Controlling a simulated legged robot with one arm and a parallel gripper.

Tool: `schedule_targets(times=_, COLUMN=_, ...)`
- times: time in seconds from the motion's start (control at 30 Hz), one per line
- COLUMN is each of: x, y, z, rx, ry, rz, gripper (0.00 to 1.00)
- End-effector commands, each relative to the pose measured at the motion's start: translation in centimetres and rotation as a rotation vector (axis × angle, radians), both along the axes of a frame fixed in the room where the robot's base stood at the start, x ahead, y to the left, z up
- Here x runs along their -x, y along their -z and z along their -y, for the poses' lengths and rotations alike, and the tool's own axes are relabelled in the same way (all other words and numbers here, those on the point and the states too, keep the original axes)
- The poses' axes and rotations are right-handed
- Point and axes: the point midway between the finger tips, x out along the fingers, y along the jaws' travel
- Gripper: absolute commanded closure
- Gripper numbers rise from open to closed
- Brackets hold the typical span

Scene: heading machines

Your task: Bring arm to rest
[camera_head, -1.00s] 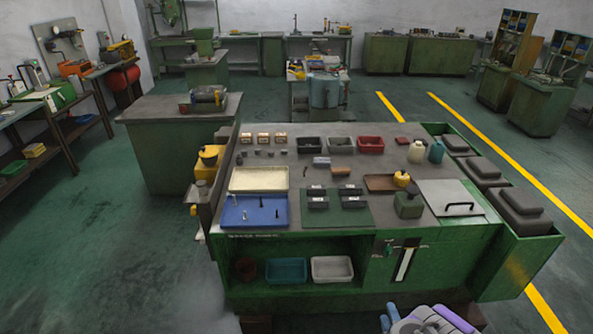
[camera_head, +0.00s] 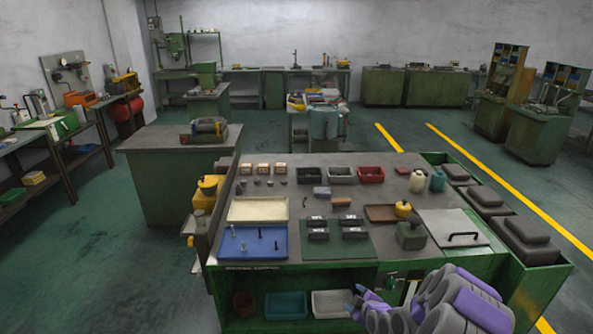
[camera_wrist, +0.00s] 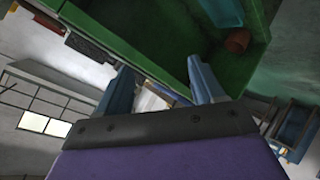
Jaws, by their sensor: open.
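My gripper (camera_head: 357,301) shows at the bottom right of the head view, at the end of my grey and purple arm. It is in front of the green workbench (camera_head: 440,262), near its open lower shelf. In the wrist view my gripper (camera_wrist: 163,85) has its two blue fingers spread apart, with nothing between them. The workbench also shows in the wrist view (camera_wrist: 150,55), tilted, with a teal bin (camera_wrist: 222,12) and a reddish-brown pot (camera_wrist: 238,40) on the shelf.
On the bench top are a blue tray (camera_head: 252,256), a cream tray (camera_head: 258,201), a green mat (camera_head: 335,252) and a grey plate with a handle (camera_head: 440,222). A side bench (camera_head: 150,143) stands left. The left floor (camera_head: 90,260) is clear.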

Motion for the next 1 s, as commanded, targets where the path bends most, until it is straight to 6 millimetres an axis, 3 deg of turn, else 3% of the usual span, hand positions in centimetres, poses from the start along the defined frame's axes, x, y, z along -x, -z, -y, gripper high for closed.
schedule_targets(times=0.17, x=1.1, y=-4.0, z=-2.1, rx=-0.052, ry=0.021, rz=-0.123, gripper=0.32)
schedule_targets(times=0.47, x=6.1, y=-9.6, z=-4.5, rx=-0.111, ry=0.104, rz=-0.351, gripper=0.32)
schedule_targets(times=0.77, x=13.9, y=-14.7, z=-5.5, rx=-0.136, ry=0.247, rz=-0.573, gripper=0.32)
schedule_targets(times=1.0, x=21.7, y=-18.4, z=-5.4, rx=-0.150, ry=0.408, rz=-0.731, gripper=0.32)
